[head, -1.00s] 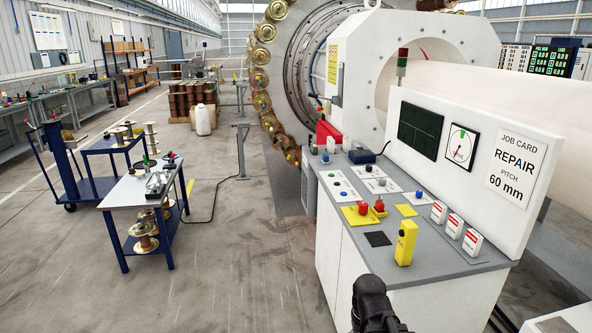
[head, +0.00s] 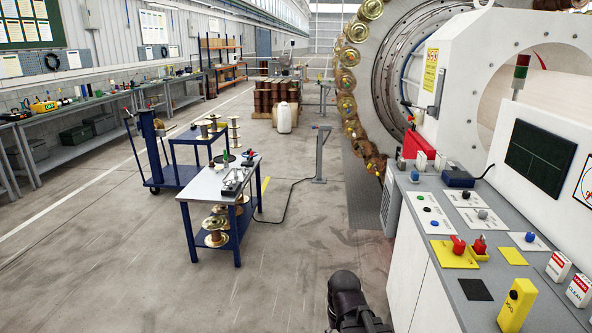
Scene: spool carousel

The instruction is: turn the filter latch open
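I cannot make out a filter latch in the head view. A black rounded part of my arm shows at the bottom edge, right of the middle, but no fingertips of my gripper are visible. The large spool carousel machine (head: 460,135) stands at the right, with a dark upright handle-like bar (head: 439,92) on its white face. I cannot tell whether that bar is a latch.
A control console (head: 420,290) with buttons, red knobs and a yellow jog box (head: 516,305) stands at the right. A blue-legged table (head: 205,182) and a blue cart (head: 190,137) stand left of centre. Benches (head: 75,120) line the left wall. The floor (head: 130,275) between is open.

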